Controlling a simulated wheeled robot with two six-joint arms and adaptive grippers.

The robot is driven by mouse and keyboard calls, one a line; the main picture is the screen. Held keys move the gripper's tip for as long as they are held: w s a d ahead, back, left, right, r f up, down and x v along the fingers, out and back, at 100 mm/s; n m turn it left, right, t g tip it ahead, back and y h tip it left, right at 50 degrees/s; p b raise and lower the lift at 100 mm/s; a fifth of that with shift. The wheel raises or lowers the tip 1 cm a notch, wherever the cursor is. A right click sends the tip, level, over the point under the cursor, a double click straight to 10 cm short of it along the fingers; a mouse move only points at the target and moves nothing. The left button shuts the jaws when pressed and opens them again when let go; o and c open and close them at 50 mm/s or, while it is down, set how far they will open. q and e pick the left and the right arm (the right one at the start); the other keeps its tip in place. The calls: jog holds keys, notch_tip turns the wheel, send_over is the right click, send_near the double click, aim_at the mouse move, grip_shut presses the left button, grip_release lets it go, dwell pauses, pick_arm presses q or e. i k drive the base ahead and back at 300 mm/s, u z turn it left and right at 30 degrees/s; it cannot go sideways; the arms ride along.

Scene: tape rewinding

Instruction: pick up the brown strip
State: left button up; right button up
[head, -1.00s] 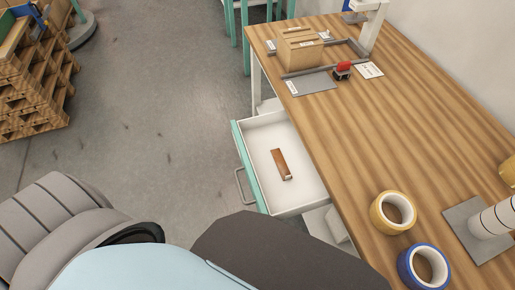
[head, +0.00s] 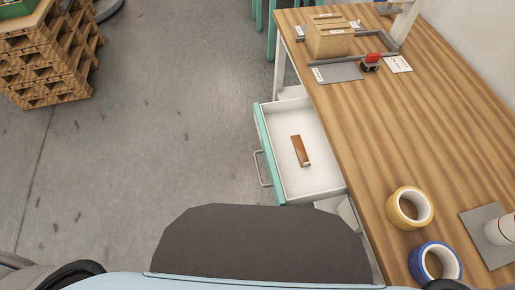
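The brown strip (head: 300,151) lies flat in the open white drawer (head: 322,183), near its middle, with a small light patch at its lower end. The drawer has a teal front (head: 267,150) with a metal handle (head: 263,168) and is pulled out to the left of the wooden table. Nothing touches the strip. Neither of my grippers shows in the head view; only parts of my own body fill the bottom.
The wooden table (head: 380,130) holds a yellow tape roll (head: 393,213), a blue tape roll (head: 414,268), a cardboard box (head: 331,43) and a red-black stamp (head: 370,62). Wooden pallets (head: 45,75) stand at far left. The grey floor (head: 170,130) left of the drawer is clear.

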aim_at(301, 153)
jog(key=k, duration=1.55)
jog(key=u, duration=0.75)
jog(key=i, duration=1)
jog(key=z, duration=0.6)
jog(key=i, duration=0.65)
jog(key=z, duration=0.65)
